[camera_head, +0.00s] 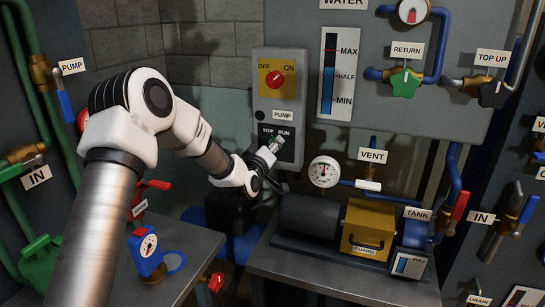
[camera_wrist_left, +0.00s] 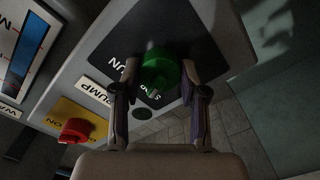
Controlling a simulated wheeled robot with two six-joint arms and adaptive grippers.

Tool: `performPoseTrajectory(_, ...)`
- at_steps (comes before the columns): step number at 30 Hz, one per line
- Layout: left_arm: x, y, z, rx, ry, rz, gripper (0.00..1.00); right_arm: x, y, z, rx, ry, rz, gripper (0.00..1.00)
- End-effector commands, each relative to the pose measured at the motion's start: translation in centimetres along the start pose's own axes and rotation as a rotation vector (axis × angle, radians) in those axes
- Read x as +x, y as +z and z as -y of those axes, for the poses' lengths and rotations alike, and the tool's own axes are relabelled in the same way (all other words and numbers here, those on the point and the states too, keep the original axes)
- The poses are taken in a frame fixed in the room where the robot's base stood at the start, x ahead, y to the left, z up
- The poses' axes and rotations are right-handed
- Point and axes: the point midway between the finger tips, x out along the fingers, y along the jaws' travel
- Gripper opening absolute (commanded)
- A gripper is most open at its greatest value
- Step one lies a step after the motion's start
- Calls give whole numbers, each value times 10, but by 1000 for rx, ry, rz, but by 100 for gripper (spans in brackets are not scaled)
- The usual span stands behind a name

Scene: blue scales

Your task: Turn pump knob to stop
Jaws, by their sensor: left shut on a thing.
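The pump knob is a small green knob (camera_wrist_left: 160,66) on a dark plate in the left wrist view. In the head view the plate (camera_head: 290,152), marked STOP and RUN, sits low on the grey pump box (camera_head: 262,98). My left gripper (camera_head: 268,154) reaches it from the left and covers most of the knob there. In the left wrist view my left gripper (camera_wrist_left: 160,78) has one finger on each side of the green knob and is shut on it. Which mark the knob points to is unclear. My right gripper is not in view.
Above the plate is a red OFF/ON switch (camera_head: 275,78) on a yellow panel. To the right are a white gauge (camera_head: 324,171), the vent handle (camera_head: 367,185) and a bench (camera_head: 330,281) with the pump. A blue gauge (camera_head: 147,250) stands on the left bench.

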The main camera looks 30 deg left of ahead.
Motion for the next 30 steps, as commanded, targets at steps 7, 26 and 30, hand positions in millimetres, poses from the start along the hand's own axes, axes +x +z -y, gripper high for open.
performPoseTrajectory(7, 0, 1, 2, -126, 0, -1, 8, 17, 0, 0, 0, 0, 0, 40)
performPoseTrajectory(26, 0, 0, 1, -180, -2, 0, 8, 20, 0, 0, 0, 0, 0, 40)
performPoseTrajectory(30, 0, 0, 1, -179, -1, 0, 68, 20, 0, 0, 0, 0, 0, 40)
